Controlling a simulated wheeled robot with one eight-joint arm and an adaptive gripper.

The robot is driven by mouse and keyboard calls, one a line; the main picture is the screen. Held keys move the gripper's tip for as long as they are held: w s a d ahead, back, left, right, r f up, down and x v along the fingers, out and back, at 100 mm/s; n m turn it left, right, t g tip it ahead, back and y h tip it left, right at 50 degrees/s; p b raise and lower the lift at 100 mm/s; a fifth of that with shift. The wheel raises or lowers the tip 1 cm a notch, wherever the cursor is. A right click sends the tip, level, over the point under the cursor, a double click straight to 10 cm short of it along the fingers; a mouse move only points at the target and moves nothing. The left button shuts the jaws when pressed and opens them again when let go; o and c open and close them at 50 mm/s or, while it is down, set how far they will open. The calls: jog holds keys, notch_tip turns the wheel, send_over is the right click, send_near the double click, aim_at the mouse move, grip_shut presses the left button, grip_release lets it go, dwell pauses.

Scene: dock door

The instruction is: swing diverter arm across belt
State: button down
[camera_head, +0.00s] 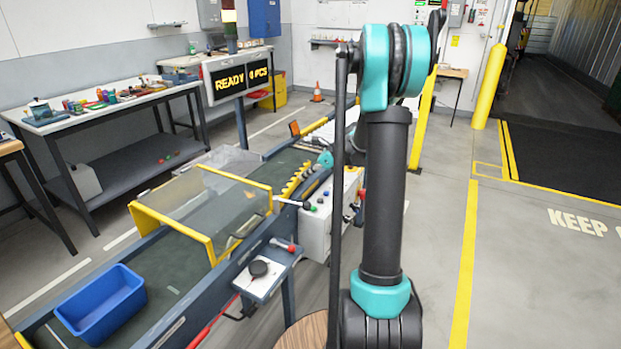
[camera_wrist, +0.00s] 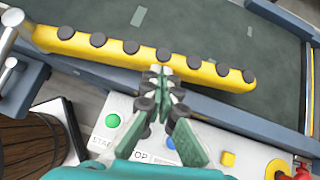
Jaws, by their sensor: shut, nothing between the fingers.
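The diverter arm is a yellow bar with several black rollers in the wrist view (camera_wrist: 205,73). It lies along the near side rail of the belt, with a grey post by its left end. In the head view its yellow rollered edge (camera_head: 296,180) shows beside the green belt (camera_head: 230,207). My gripper (camera_wrist: 163,75) is shut and empty, its fingertips at the near edge of the bar's middle. I cannot tell whether they touch it. In the head view my gripper (camera_head: 325,158) is small and partly hidden behind my arm.
A control box (camera_head: 318,220) with green and blue buttons sits just below my gripper. A clear guard with a yellow frame (camera_head: 212,245) spans the belt. A blue bin (camera_head: 100,305) sits on the belt's near end. A sign (camera_head: 236,81) reads "READY 0 PCS". A wooden barrel (camera_wrist: 32,145) stands nearby.

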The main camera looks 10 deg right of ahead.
jog(key=w+a+n+g, duration=0.1)
jog(key=a, duration=0.1)
jog(key=w+a+n+g, duration=0.1)
jog(key=w+a+n, duration=0.1)
jog(key=a, duration=0.1)
jog(key=w+a+n+g+y, duration=0.1)
jog(key=a+n, duration=0.1)
jog(key=a, duration=0.1)
jog(key=shift+w+a+g, duration=0.15)
jog(key=shift+w+g, duration=0.15)
jog(key=shift+w+a, duration=0.2)
jog(key=shift+a, duration=0.85)
jog(key=shift+a, duration=0.1)
